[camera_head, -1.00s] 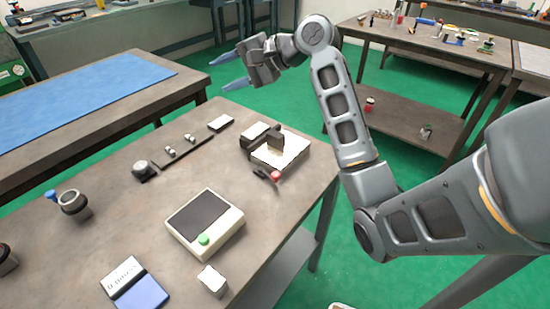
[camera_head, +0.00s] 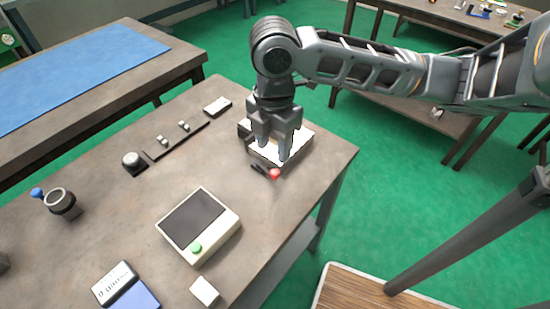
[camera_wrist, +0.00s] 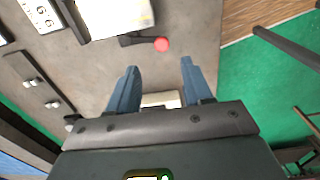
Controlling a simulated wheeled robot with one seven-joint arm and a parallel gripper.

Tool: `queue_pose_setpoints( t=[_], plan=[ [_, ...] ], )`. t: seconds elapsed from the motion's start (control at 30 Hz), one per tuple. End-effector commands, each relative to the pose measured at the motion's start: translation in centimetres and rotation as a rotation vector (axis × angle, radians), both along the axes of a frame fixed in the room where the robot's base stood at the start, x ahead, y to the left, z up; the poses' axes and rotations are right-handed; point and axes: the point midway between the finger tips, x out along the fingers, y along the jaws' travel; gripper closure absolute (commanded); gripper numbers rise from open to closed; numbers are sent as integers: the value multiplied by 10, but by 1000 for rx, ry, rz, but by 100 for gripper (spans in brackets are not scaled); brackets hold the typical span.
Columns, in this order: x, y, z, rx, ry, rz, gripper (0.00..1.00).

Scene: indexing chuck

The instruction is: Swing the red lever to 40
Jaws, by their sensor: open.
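The red lever is a short dark arm (camera_wrist: 137,39) with a round red knob (camera_head: 275,174). The knob also shows in the wrist view (camera_wrist: 161,44). It sticks out from the front of the indexing chuck, whose pale base (camera_head: 302,133) stands near the table's right edge. My gripper (camera_head: 277,157) points down over the chuck, hiding much of it. Its two blue fingers are apart and empty; in the wrist view the knob lies just beyond the fingertips (camera_wrist: 158,65). I cannot tell whether they touch anything. No scale mark for 40 is readable.
A cream box with a dark screen and green button (camera_head: 197,247) stands left of the lever. A small white block (camera_head: 205,291) lies near the front edge. A rail with small knobs (camera_head: 174,140) lies to the left. The tabletop between the screen box and lever is clear.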

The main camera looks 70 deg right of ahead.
Motion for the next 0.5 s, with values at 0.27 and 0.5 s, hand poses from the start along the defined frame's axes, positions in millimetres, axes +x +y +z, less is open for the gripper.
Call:
queue_pose_setpoints(
  t=[0.27, 0.5],
  plan=[
    [-4, 0, -31, -1, 13, 17, 50],
    [-3, 0, -65, -1, 12, 14, 50]
  ],
)
